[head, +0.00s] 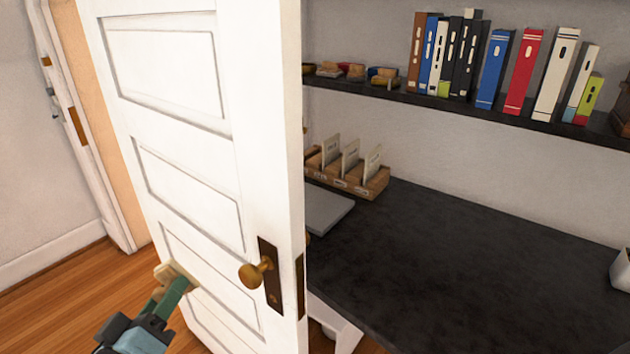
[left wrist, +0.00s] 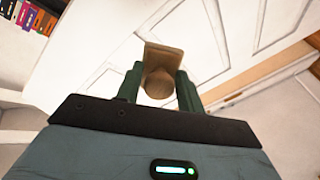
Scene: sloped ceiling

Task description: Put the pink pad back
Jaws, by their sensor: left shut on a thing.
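My left gripper (head: 178,280) comes in at the lower left in front of the white door. In the left wrist view the piece (left wrist: 163,57) shows a flat plate and a rounded part between the fingers (left wrist: 159,88). I cannot make out a pink pad in either view. Small coloured items (head: 342,70), red, yellow and blue among them, sit at the left end of the wall shelf; I cannot tell whether one is the pad. My right gripper is not in view.
The open white door (head: 190,130) with a brass knob (head: 252,274) stands between my left gripper and the dark desk (head: 450,265). A wooden card holder (head: 355,182) and a grey flat thing (head: 325,212) are on the desk. Binders (head: 490,68) fill the shelf's right side. The desk's middle is clear.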

